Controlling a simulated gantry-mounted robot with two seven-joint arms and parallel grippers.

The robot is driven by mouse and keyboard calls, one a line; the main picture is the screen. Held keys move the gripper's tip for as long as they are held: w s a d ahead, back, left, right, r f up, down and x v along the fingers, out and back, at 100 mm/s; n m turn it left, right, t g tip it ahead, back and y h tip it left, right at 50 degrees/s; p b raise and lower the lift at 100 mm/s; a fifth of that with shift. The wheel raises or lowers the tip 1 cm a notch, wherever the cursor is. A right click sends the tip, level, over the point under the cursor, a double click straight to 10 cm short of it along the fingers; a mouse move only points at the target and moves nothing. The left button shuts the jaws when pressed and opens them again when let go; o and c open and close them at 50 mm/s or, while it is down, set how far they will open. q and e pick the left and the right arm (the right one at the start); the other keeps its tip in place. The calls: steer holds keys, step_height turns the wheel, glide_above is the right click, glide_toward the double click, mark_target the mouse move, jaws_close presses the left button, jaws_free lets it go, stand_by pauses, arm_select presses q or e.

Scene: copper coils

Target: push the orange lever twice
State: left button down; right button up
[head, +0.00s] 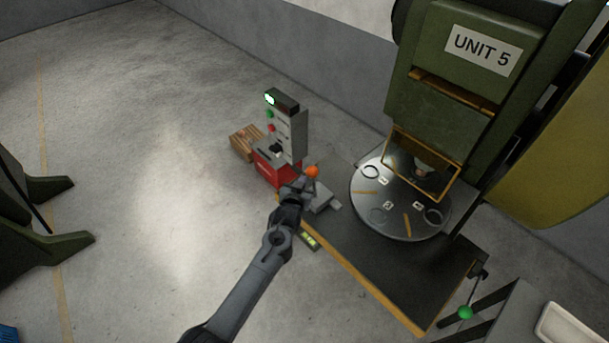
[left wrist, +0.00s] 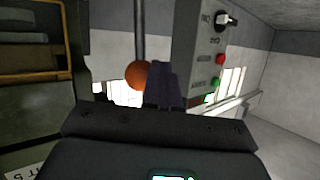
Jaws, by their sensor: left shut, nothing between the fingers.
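The orange lever's round knob (head: 312,171) stands at the left end of the dark work table, beside the control box. In the left wrist view the orange knob (left wrist: 139,75) sits on a thin dark rod, just left of my fingers. My left gripper (head: 303,184) is shut and empty, close beside the knob in the head view. In the left wrist view its closed fingers (left wrist: 164,84) are right next to the knob; I cannot tell whether they touch it. The lever's lower part is hidden behind my gripper. My right gripper is not in view.
A grey control box (head: 291,135) with a green lamp and buttons stands behind the lever, near a red box (head: 272,168). The green press marked UNIT 5 (head: 462,60) and its round dial plate (head: 400,215) are at right. A green knob (head: 465,312) is at lower right. Open floor lies left.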

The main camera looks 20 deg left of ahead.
arm_select(q)
steer(key=shift+s+a+f+p, duration=0.2)
steer(key=shift+s+a+p, duration=0.45)
steer(key=shift+s+p, duration=0.3)
steer(key=s+a+p, duration=0.1)
steer(key=s+p, duration=0.1)
steer(key=s+a+f+p, duration=0.1)
steer(key=s, duration=0.1)
steer(key=shift+s+a, duration=0.1)
steer(key=shift+a, duration=0.2)
stand_by(0.7)
